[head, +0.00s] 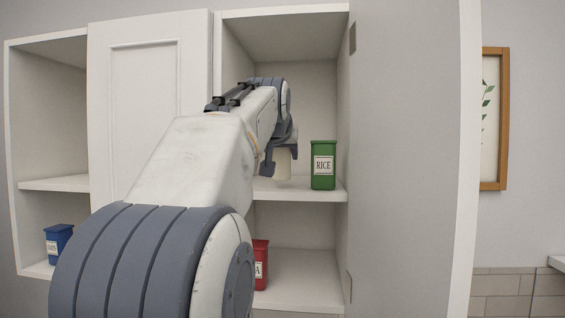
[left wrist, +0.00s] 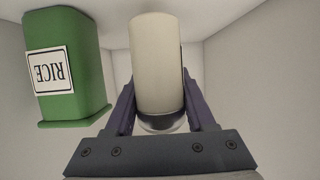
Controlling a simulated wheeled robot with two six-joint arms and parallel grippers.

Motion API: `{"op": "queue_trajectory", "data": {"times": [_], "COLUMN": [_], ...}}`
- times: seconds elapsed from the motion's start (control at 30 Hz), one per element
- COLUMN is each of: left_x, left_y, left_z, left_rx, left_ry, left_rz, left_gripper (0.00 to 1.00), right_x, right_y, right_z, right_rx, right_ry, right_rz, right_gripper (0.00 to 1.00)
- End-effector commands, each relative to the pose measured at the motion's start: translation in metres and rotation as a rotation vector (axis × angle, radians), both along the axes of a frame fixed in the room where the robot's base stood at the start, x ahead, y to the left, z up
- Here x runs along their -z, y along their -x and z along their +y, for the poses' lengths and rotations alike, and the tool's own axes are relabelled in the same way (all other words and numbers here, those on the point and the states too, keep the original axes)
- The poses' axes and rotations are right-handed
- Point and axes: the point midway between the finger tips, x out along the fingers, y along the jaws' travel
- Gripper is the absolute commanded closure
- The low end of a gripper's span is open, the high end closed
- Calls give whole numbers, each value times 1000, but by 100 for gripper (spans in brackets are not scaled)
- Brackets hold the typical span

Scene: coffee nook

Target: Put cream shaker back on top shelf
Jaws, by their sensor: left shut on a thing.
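The cream shaker (left wrist: 158,65) is a cream-coloured cylinder with a shiny metal-looking end. My left gripper (left wrist: 160,110) is shut on it, with a dark finger on each side. In the head view the shaker (head: 283,165) shows partly below my left gripper (head: 280,158), inside the upper compartment of the open cabinet. The top shelf (head: 290,190) is the board under it. I cannot tell whether the shaker touches the board. My right gripper is not in view.
A green rice tin (head: 323,165) stands on the same shelf, right of the shaker. A red tin (head: 261,265) is on the shelf below, partly hidden by my arm. A blue tin (head: 58,243) stands lower left. A white cabinet door (head: 145,80) is left of the compartment.

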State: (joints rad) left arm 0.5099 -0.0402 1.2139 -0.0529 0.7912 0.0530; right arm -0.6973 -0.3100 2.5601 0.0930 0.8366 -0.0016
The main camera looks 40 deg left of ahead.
Motion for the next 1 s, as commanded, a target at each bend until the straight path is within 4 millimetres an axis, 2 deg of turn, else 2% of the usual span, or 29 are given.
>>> {"op": "queue_trajectory", "data": {"times": [0.2,0.6,0.63,0.7,1.0], "left_x": [17,23,22,22,21], "left_y": [0,0,0,0,0], "left_z": [0,0,0,0,0], "left_rx": [0,1,1,1,1], "left_ry": [-1,-1,0,0,0], "left_rz": [-1,-2,-1,-1,-1], "left_gripper": [100,100,37,15,15], "right_x": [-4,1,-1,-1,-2], "right_y": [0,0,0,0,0], "right_z": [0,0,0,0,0], "right_rx": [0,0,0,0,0], "right_ry": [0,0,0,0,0], "right_rz": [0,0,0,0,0], "right_gripper": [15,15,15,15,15]}}
